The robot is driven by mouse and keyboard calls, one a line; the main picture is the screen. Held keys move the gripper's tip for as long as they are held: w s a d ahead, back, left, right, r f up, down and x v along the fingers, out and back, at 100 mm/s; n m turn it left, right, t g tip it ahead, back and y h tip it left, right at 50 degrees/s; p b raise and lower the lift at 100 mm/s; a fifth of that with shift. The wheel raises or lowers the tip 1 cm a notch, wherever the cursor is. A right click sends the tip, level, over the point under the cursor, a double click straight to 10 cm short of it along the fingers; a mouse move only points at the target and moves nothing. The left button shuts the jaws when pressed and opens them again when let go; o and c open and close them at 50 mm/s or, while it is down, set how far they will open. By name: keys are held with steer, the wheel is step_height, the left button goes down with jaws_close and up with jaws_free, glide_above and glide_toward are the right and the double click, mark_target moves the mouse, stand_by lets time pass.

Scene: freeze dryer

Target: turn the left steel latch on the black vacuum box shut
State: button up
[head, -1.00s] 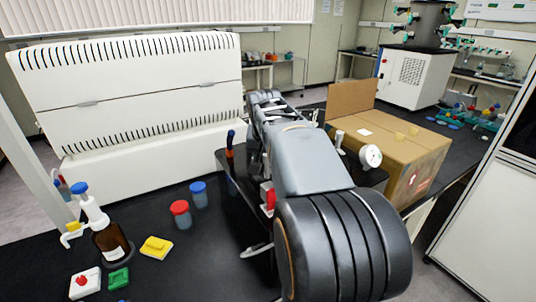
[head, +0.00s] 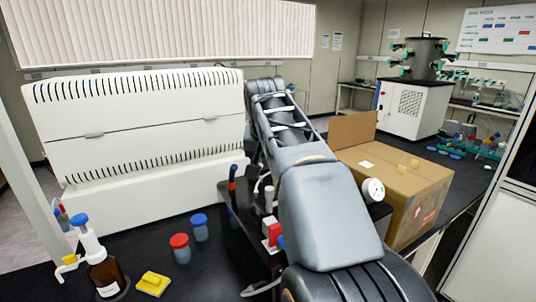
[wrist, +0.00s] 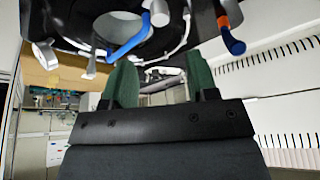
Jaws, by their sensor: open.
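The black vacuum box (head: 246,213) stands mid-table in the head view, largely hidden behind my arm. In the wrist view its dark surface (wrist: 80,18) fills the top, with a blue handle (wrist: 130,40), an orange-and-blue handle (wrist: 230,38) and pale metal fittings (wrist: 46,54) around it. I cannot tell for sure which fitting is the left steel latch or how it is turned. My gripper (wrist: 160,78) shows green fingers spread apart with nothing between them, below the box's fittings in the wrist view. The head view hides the gripper behind the arm.
A large white machine (head: 140,120) stands at the back left. A cardboard box (head: 395,185) is to the right. A brown bottle (head: 104,272), red-capped jar (head: 180,248), blue-capped jar (head: 200,227) and yellow item (head: 152,283) stand front left. A dial gauge (head: 373,189) sits beside my arm.

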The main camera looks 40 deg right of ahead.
steer(key=shift+v, duration=1.2)
steer(key=s+a+f+n+y, duration=0.1)
steer(key=s+a+f+n, duration=0.3)
steer(key=a+f, duration=0.4)
steer(key=s+a+f+n+y, duration=0.2)
steer(key=a+f, duration=0.6)
steer(key=f, duration=0.8)
steer(key=s+n, duration=0.2)
steer(key=shift+a+f+n, duration=0.3)
steer(key=shift+a, duration=0.1)
steer(key=shift+c, duration=0.5)
